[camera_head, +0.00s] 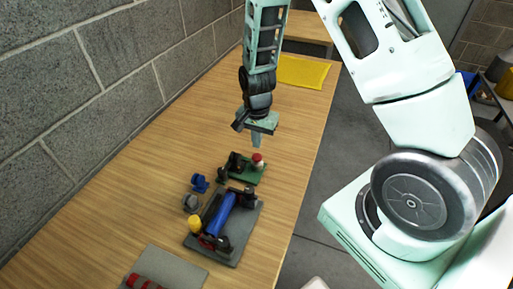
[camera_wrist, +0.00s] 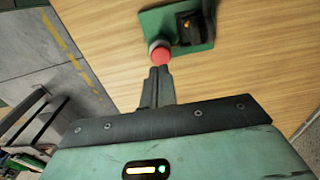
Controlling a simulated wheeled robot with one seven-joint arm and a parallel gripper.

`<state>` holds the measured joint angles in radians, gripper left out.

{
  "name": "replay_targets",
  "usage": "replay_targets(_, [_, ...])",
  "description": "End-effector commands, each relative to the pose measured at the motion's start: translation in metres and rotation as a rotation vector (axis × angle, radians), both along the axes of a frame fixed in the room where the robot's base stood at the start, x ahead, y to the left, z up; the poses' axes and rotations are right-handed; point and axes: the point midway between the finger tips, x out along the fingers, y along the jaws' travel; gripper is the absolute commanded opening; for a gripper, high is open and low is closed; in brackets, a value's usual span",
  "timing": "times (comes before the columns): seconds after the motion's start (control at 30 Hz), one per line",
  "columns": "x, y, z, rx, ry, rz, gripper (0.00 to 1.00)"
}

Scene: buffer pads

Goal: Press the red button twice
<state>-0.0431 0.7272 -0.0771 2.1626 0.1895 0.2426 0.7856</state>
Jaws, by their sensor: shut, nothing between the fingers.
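The red button (camera_head: 257,157) sits on a small green base (camera_head: 249,175) on the wooden table, beside a dark switch-like part. In the wrist view the red button (camera_wrist: 161,56) shows just beyond my fingertips, on its green base (camera_wrist: 155,22). My gripper (camera_head: 256,143) points down above the button in the head view; its fingers are shut with nothing between them. The fingertips (camera_wrist: 158,70) line up with the button in the wrist view. I cannot tell whether they touch it, but a small gap seems to show in the head view.
A grey plate (camera_head: 247,240) with a blue cylinder (camera_head: 220,212) and yellow knob (camera_head: 194,222) lies nearer on the table. A small blue part (camera_head: 199,183) lies left. Another grey plate (camera_head: 178,262) holds red pieces. A yellow mat (camera_head: 303,72) lies farther back. A block wall borders the left.

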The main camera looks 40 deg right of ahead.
Motion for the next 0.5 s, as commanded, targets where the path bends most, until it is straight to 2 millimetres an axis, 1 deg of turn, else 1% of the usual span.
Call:
replay_targets(0.2, [0.001,0.000,0.041,-0.001,-0.006,0.000,0.00])
replay_targets(0.3, [0.000,0.000,0.057,0.000,-0.004,-0.001,0.00])
replay_targets(0.4, [-0.001,0.000,0.068,-0.001,-0.003,-0.001,0.00])
replay_targets(0.5, [-0.001,0.000,0.074,0.000,-0.001,-0.001,0.00])
